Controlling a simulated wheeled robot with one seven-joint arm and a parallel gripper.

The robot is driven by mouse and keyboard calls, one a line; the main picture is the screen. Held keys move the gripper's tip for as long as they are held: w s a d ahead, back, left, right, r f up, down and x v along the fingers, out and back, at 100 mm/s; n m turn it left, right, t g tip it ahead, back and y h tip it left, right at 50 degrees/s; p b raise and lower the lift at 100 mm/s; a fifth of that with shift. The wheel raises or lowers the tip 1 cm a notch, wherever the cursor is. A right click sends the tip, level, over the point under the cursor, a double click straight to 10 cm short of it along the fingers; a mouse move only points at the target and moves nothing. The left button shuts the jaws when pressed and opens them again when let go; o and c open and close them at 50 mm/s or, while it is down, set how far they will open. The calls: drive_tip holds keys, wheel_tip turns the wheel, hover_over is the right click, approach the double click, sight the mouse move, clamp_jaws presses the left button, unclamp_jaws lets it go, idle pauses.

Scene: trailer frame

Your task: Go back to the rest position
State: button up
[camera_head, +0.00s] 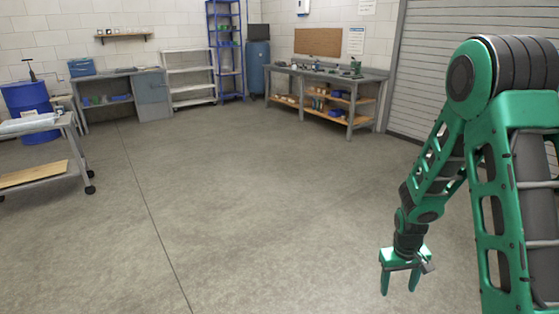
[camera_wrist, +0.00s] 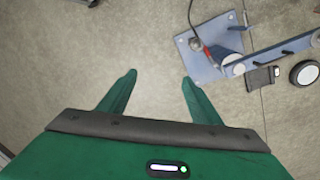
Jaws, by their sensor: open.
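My gripper (camera_head: 399,283) hangs pointing down at the right of the head view, below my bent green arm. Its two green fingers are apart with nothing between them. In the wrist view my gripper (camera_wrist: 158,84) shows both fingers spread over bare concrete floor. A blue-grey metal frame (camera_wrist: 285,52) with a square plate (camera_wrist: 208,45) lies beyond the right fingertip in the wrist view. A cable with a red part runs at the plate. Whether the finger touches the plate is hard to tell, but they look apart in height.
A wheel (camera_wrist: 304,73) sits at the right of the wrist view. In the head view, a wheeled cart (camera_head: 75,150) and blue barrel (camera_head: 27,100) stand left. A workbench (camera_head: 330,77), shelves (camera_head: 190,77) and a blue rack (camera_head: 226,50) line the back. The middle floor is clear.

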drive_tip(key=s+d+r+m, duration=0.2)
drive_tip(key=s+d+r, duration=0.2)
drive_tip(key=r, duration=0.5)
drive_tip(key=s+r+m, duration=0.2)
drive_tip(key=s+r, duration=0.6)
drive_tip(key=s, duration=0.3)
drive_tip(key=s+d+r+m+y, duration=0.1)
drive_tip(key=s+r+m, duration=0.1)
drive_tip(key=s+r, duration=0.7)
drive_tip(key=s, duration=0.2)
drive_tip(key=shift+s+m, duration=0.3)
drive_tip(key=shift+s, duration=0.05)
